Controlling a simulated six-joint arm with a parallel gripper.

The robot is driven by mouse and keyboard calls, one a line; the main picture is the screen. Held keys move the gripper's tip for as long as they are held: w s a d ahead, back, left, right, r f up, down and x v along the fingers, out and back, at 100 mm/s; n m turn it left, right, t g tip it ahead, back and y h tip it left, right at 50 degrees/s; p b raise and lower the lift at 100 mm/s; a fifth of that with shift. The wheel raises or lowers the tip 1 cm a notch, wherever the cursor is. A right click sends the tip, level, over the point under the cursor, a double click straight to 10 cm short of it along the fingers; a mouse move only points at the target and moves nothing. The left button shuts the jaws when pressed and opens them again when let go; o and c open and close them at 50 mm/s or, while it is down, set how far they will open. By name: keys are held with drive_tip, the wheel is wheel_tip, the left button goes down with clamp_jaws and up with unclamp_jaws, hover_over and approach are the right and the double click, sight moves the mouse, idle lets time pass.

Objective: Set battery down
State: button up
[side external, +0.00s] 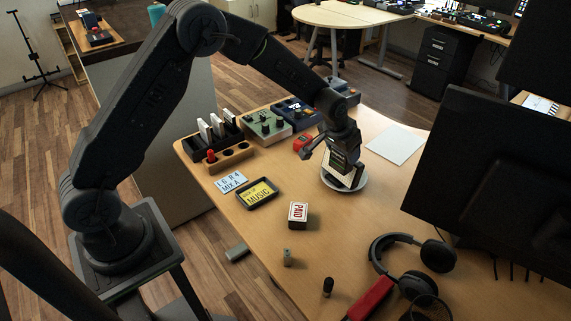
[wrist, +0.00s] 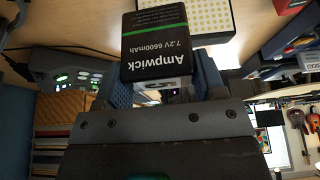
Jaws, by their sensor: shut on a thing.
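The battery (wrist: 157,42) is a black block with a green stripe and the label "Ampwick 7.2V 6600mAh", close up in the wrist view. My gripper (wrist: 163,85) is shut on it, with a finger on each side. In the side view my gripper (side external: 338,152) points down over a round whitish dish (side external: 360,184) on the wooden desk. The battery's dark side (side external: 336,161) shows below the jaws, within the dish's outline. I cannot tell whether the battery touches the dish. Parts of the battery and dish are hidden by each other and the jaws.
Small devices (side external: 266,124) and a wooden rack (side external: 220,156) line the desk's back left. A red object (side external: 303,143) is close left of my gripper. A white sheet (side external: 396,145) lies right.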

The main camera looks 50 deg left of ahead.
drive_tip(key=s+a+n+g+y, duration=0.15)
drive_tip(key=s+a+n, duration=0.25)
drive_tip(key=s+a, duration=0.85)
drive_tip(key=s+a+n+y, duration=0.2)
drive_tip(key=s+a+n, duration=0.45)
drive_tip(key=a, duration=1.15)
drive_tip(key=shift+m+h, duration=0.25)
drive_tip(key=shift+m, duration=0.7)
drive_tip(key=shift+w+d+f, duration=1.1)
drive_tip(key=shift+w+f, duration=0.25)
drive_tip(key=shift+f, duration=0.45)
drive_tip(key=shift+w+d+f, duration=1.05)
drive_tip(key=shift+w+f, duration=0.25)
drive_tip(key=shift+f, duration=0.45)
drive_tip(key=shift+w+d+f, duration=1.1)
drive_tip(key=shift+w+f, duration=0.25)
drive_tip(key=shift+f, duration=0.45)
drive_tip(key=o, duration=1.1)
drive_tip(key=shift+f, duration=0.15)
